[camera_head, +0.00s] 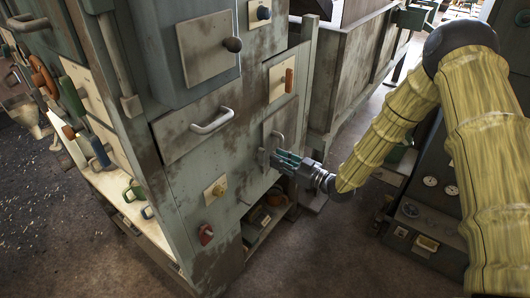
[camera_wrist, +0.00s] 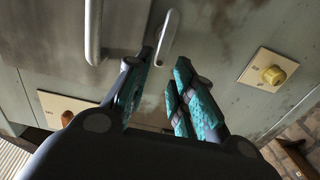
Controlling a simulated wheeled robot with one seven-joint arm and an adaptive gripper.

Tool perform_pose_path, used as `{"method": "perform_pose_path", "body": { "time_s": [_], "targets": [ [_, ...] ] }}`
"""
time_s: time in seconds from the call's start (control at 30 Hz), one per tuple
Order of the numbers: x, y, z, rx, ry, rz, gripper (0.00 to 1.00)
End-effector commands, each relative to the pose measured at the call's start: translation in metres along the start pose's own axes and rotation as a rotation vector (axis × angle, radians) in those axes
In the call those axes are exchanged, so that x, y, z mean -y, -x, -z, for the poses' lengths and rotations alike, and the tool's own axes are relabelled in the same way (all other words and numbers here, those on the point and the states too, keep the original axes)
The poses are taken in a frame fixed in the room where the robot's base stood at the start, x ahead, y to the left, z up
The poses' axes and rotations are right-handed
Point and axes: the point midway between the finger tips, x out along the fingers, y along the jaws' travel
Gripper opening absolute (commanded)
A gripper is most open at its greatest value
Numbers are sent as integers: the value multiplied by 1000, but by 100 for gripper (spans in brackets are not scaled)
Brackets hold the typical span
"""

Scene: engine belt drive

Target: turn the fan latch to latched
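A small grey lever, apparently the fan latch (camera_wrist: 167,38), sits on the grey cabinet door. In the wrist view it lies just beyond my fingertips, close to the gap between them. In the head view the same lever (camera_head: 262,158) is at the left end of my gripper (camera_head: 279,160). I cannot tell whether a fingertip touches the lever. No marking for its latched position is readable.
A grey bar handle (camera_wrist: 92,30) stands beside the lever; it also shows in the head view (camera_head: 277,141). A yellow knob (camera_wrist: 274,75) on a square plate is on the other side. An orange handle (camera_head: 289,80) is above. An open shelf (camera_head: 262,220) lies below.

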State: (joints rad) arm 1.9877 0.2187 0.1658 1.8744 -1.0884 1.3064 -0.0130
Motion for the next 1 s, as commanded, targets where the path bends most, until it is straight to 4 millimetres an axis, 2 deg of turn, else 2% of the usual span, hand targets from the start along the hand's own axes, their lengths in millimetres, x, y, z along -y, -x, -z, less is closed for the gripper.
{"method": "perform_pose_path", "body": {
  "time_s": [0.2,0.4,0.83,0.97,1.0],
  "targets": [
    [0,-35,1,1,-1,0,24],
    [1,-56,0,1,-1,1,24],
    [0,-64,-1,1,-2,-1,24],
    [0,-63,0,1,-2,-1,2],
    [0,-63,0,1,-2,-1,0]
  ]
}}
